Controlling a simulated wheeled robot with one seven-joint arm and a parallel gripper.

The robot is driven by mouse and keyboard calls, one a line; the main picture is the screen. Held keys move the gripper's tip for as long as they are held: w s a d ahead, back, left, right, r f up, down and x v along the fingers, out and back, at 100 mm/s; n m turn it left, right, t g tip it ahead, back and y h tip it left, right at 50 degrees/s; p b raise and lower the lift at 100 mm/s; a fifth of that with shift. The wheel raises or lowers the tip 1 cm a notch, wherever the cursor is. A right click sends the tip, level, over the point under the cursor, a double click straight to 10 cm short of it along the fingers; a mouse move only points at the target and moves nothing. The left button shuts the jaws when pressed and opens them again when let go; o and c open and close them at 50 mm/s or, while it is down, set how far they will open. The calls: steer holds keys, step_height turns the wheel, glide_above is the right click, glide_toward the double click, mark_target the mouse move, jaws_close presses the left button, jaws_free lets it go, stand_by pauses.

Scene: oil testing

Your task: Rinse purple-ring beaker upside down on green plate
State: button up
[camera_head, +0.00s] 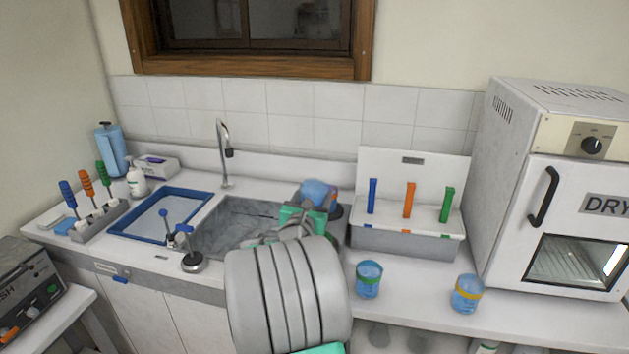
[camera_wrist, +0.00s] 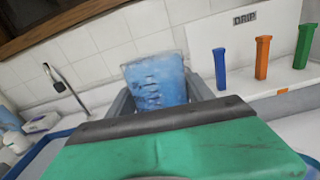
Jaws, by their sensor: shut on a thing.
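A translucent blue beaker (camera_head: 315,190) is held by my gripper (camera_head: 312,204) at the right end of the sink. In the wrist view the beaker (camera_wrist: 157,78) shows between the two grey fingers, with dark marks on its side. My gripper is shut on it. The lower part of the beaker is hidden behind the gripper body, and no purple ring can be made out. I cannot tell for sure which way up it is. I cannot make out a green plate; my arm and gripper cover the right part of the sink (camera_head: 224,218).
The drip rack (camera_head: 372,240) with blue, orange and green pegs stands to the right. Green-ringed (camera_head: 369,281) and yellow-ringed (camera_head: 467,296) beakers stand on the counter near the drying oven (camera_head: 520,165). A faucet (camera_head: 223,150), blue-rimmed basin (camera_head: 150,237) and brush holder (camera_head: 100,220) are left.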

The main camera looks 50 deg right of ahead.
steer(key=shift+n, duration=0.4)
step_height(320, 180, down, 6)
steer(key=b, duration=0.3)
steer(key=shift+f+b, duration=0.15)
steer(key=shift+b, duration=0.25)
steer(key=shift+a+p, duration=0.15)
steer(key=shift+p, duration=0.15)
steer(key=o, duration=0.9)
steer(key=c, duration=0.7)
